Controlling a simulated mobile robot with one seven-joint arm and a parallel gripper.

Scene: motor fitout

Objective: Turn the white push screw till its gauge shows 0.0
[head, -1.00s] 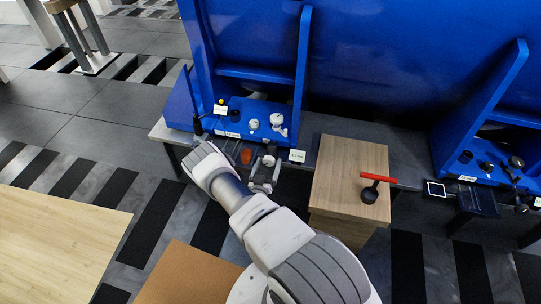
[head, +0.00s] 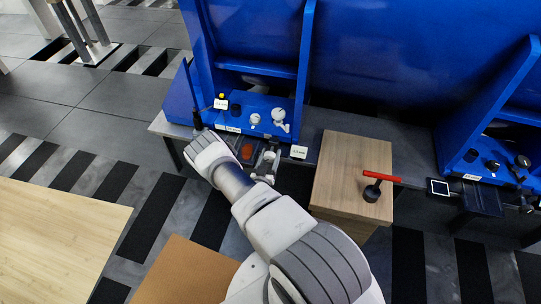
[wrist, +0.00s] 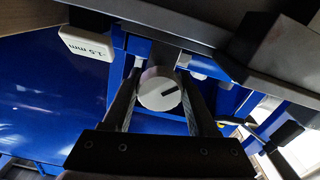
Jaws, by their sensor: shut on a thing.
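The white push screw (wrist: 160,91) is a round white knob with a short dark mark on its face, in the middle of the wrist view. My gripper (wrist: 160,98) is shut on it, one finger on each side. The white gauge (wrist: 87,42) at the upper left of the wrist view seems to read -1.5 mm. In the head view my gripper (head: 267,164) is at the front edge of the blue fixture, and the gauge (head: 298,152) is just right of it. The knob is not clear there.
White and black fittings (head: 279,115) stand on the blue ledge behind my gripper. A dark tray with a red-orange thing (head: 247,151) lies left of my gripper.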

